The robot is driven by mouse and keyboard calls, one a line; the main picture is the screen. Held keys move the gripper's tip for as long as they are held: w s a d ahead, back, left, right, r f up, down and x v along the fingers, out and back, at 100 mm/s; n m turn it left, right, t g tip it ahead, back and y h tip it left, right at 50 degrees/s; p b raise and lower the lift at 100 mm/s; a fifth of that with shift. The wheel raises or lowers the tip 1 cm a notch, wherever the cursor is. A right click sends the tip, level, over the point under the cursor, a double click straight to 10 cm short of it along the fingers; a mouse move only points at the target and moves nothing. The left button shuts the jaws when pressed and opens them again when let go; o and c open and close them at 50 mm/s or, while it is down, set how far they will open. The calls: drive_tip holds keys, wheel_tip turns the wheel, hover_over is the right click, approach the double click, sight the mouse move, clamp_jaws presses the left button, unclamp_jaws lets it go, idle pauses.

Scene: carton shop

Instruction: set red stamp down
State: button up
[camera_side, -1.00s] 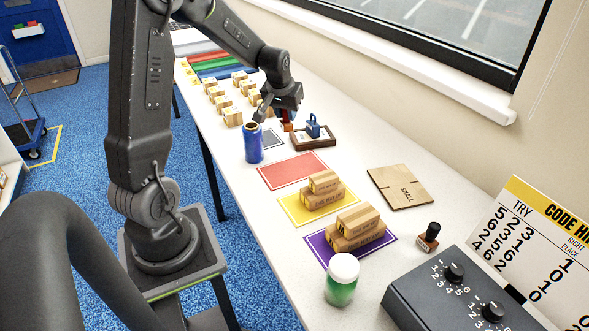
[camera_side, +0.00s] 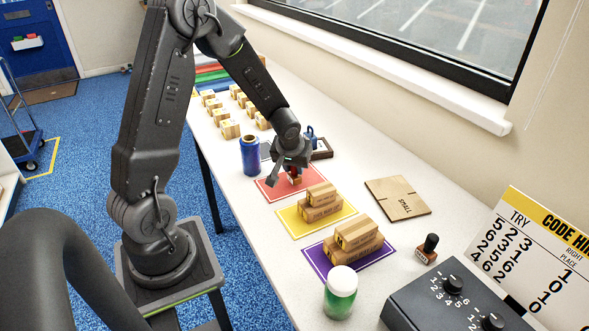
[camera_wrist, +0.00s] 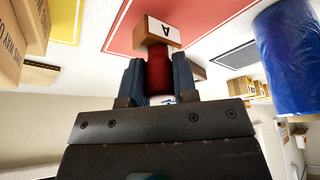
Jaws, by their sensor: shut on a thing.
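My gripper (camera_side: 292,167) is over the red mat (camera_side: 268,191) in the side view. In the wrist view my gripper (camera_wrist: 158,78) has its two fingers closed on the red handle of the red stamp (camera_wrist: 157,73). The stamp's wooden block, with a white label marked A, points away from the fingers toward the red mat (camera_wrist: 117,38). In the side view the stamp (camera_side: 296,180) shows small and partly hidden under the gripper. I cannot tell whether its block touches the mat.
A flat carton (camera_side: 397,196) lies right.

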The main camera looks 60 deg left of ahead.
drive_tip(key=shift+f, duration=0.6)
drive_tip(key=shift+f, duration=0.15)
drive_tip(key=o, duration=0.9)
